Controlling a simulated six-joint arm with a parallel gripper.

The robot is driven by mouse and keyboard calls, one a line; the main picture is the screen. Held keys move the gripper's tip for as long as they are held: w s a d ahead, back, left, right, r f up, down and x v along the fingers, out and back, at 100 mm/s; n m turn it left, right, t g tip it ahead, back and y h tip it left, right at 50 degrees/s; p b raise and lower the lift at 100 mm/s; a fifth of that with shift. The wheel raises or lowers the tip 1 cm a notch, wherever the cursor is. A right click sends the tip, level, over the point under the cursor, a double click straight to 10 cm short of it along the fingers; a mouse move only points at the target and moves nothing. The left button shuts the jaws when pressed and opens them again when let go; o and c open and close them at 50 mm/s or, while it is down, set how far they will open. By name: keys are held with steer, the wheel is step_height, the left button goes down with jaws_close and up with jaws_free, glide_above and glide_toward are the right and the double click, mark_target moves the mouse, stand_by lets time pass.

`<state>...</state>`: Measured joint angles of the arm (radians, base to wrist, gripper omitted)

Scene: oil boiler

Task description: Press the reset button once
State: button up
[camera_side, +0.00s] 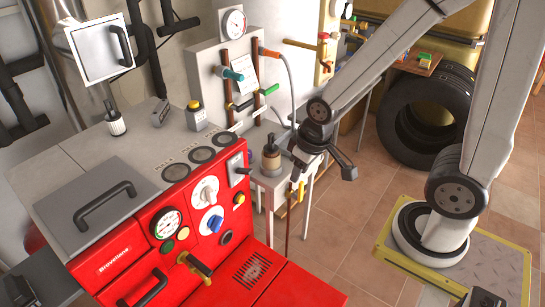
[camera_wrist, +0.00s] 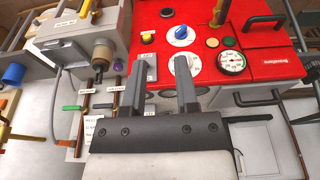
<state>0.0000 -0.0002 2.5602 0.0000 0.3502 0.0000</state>
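No reset label is readable, so I cannot tell which button is the reset button. A grey box on the boiler top carries a yellow button (camera_side: 194,104). The panel's yellow button (camera_wrist: 147,38) and green button (camera_wrist: 227,41) also show in the wrist view. My gripper (camera_side: 299,168) hangs right of the boiler, clear of the panel, pointing down.
The red boiler (camera_side: 116,250) has a black-handled grey lid (camera_side: 95,205), a gauge (camera_side: 167,224) and knobs. A pump-like fitting (camera_side: 271,157) stands near my gripper. Pipes and a hose lie behind it. Tyres (camera_side: 425,120) stand far right; tiled floor is clear between.

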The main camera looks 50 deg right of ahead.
jaws_close()
stand_by(1.4)
